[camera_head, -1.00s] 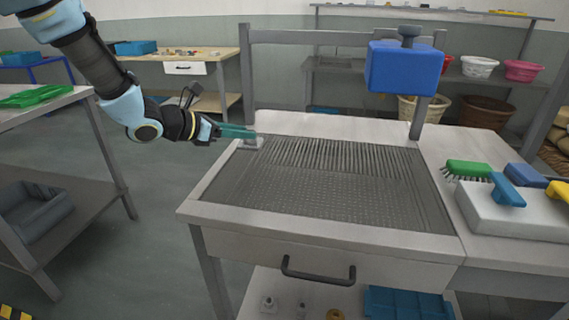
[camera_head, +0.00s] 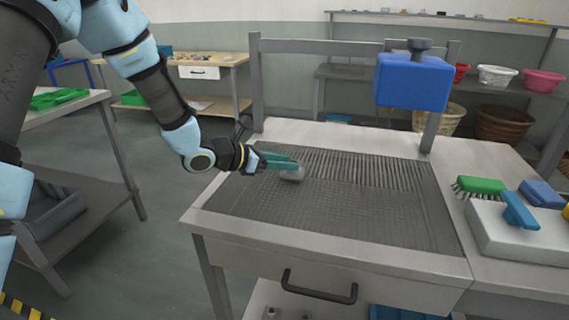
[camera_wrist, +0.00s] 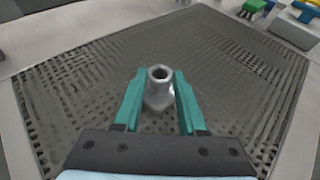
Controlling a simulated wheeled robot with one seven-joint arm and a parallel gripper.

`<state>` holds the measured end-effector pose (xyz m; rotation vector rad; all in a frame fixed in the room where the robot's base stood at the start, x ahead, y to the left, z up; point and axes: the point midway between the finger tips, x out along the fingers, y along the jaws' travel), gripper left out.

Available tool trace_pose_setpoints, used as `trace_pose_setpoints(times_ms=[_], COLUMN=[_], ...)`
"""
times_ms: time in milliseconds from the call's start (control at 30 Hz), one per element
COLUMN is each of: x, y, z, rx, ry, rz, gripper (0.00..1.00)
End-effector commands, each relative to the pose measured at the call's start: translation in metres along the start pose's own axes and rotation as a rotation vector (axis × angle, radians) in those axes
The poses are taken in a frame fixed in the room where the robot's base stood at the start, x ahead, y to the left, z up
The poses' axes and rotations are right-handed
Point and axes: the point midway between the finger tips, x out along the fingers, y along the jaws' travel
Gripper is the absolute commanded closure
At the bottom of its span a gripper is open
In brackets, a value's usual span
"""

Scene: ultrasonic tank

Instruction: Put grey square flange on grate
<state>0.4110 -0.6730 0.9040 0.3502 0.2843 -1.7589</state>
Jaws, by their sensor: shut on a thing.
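The grey flange (camera_head: 293,174) is between the teal fingers of my gripper (camera_head: 284,164), over the left part of the grate (camera_head: 330,206). In the wrist view the flange (camera_wrist: 159,88) shows a round hole in its raised neck, and the fingers of my gripper (camera_wrist: 159,98) press on both its sides. Its base is partly hidden by the fingers. The grate (camera_wrist: 225,80) spreads out below and around it. I cannot tell whether the flange touches the grate or hangs just above it.
A blue box (camera_head: 413,82) on a post stands behind the grate. The grate around the flange is clear. A drawer handle (camera_head: 318,288) sticks out in front.

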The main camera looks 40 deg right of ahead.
Motion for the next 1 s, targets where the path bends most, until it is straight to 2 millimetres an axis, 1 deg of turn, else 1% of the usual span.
trace_pose_setpoints(times_ms=[100,333,467,500,700,767,1000], x=[0.0033,0.0033,0.0047,0.0044,0.0041,0.0041,0.0038], y=[-0.0005,-0.0002,-0.0001,-0.0002,-0.0002,-0.0002,-0.0002], z=[-0.0062,-0.0070,-0.0108,-0.0103,-0.0097,-0.0097,-0.0090], rx=[0.001,0.002,0.002,0.002,0.001,0.001,0.001], ry=[-0.002,-0.002,-0.002,-0.001,-0.001,-0.001,-0.001], rz=[-0.001,0.000,0.000,0.000,0.000,0.000,0.000], gripper=[1.00,1.00,1.00,0.57,0.34,0.29,0.29])
